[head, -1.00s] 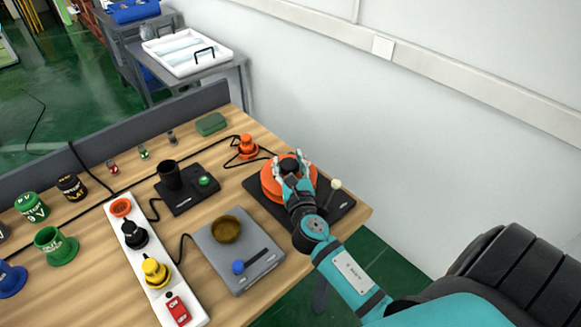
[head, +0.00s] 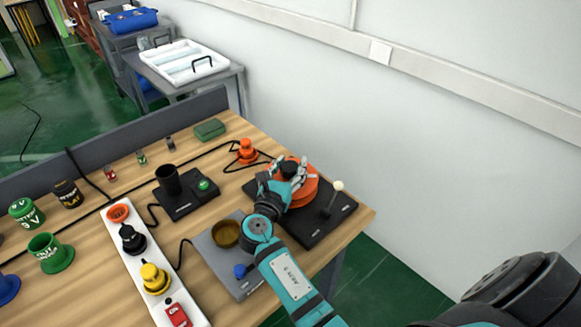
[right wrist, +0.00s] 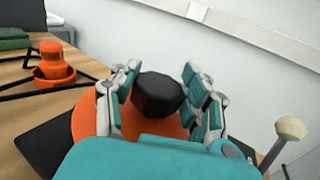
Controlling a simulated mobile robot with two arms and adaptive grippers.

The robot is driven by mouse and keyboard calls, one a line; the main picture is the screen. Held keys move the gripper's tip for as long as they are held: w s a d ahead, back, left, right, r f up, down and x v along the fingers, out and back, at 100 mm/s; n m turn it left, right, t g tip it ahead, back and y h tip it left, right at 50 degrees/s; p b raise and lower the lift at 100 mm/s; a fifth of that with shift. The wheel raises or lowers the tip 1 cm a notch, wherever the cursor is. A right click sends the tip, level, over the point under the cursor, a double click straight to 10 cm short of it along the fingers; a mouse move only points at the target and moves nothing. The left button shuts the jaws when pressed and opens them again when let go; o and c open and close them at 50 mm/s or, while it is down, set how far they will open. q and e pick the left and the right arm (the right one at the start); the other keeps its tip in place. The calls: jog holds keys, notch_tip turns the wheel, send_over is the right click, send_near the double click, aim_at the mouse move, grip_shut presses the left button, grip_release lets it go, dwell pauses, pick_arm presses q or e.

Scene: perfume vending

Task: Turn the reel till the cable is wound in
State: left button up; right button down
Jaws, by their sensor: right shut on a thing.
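The orange reel (head: 307,190) lies on a black base plate (head: 330,218) at the right end of the table. Its black knob (head: 290,168) stands at the top, and the knob also shows in the right wrist view (right wrist: 158,95). My right gripper (head: 291,176) is shut on the knob, with its fingers on both sides of it. A black cable (head: 226,168) runs from the orange plug (head: 246,151) toward the reel. The plug also shows in the right wrist view (right wrist: 52,66). My left gripper is out of view.
A lever with a pale ball tip (head: 339,186) rises from the plate's right side. A grey scale-like box with a brown bowl (head: 226,234), a black cup (head: 170,179) and a white power strip (head: 140,262) stand to the left. The wall is close on the right.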

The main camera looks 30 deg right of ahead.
jog(key=shift+a+f, duration=0.15)
jog(key=shift+f, duration=0.2)
jog(key=c, duration=0.9)
grip_release()
jog(key=shift+o, duration=1.4)
jog(key=shift+s+r, duration=0.1)
jog(key=shift+r, duration=0.15)
